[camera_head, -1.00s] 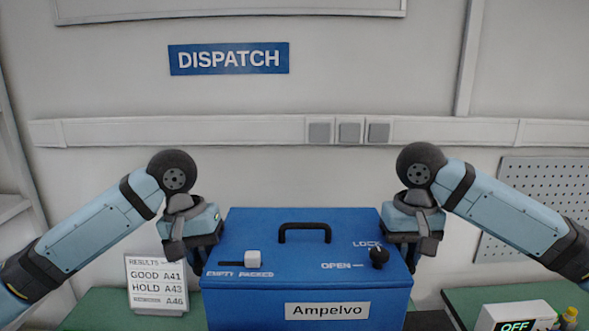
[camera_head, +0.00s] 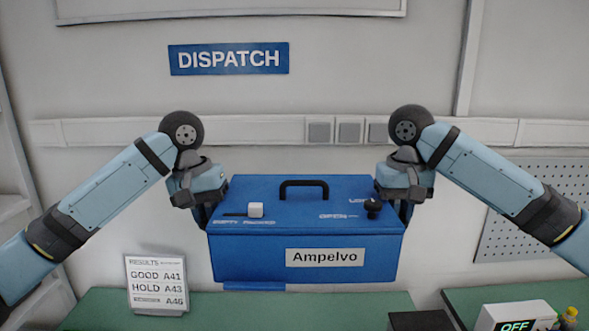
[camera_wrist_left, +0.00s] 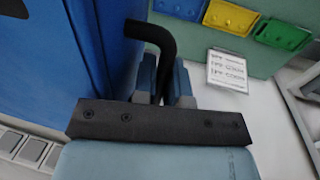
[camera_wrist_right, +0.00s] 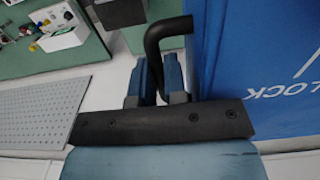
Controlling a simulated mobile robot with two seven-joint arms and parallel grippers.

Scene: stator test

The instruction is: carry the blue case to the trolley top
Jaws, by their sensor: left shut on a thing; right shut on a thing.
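The blue case (camera_head: 250,262) hangs level in the air between my two arms in the head view, with a black top handle, a white slider, a black knob and an "Ampelvo" label. My left gripper (camera_wrist_left: 160,85) is shut on a black side handle (camera_wrist_left: 152,32) of the case. My right gripper (camera_wrist_right: 155,85) is shut on the other black side handle (camera_wrist_right: 165,30). The case's blue side fills the left of the left wrist view and the right of the right wrist view. No trolley can be made out.
A green bench top (camera_head: 240,310) lies below the case. A results sign (camera_head: 157,284) stands at left. A white box reading OFF (camera_head: 515,316) stands at right beside a small yellow item (camera_head: 570,318). Blue and yellow bins (camera_wrist_left: 230,17) show in the left wrist view.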

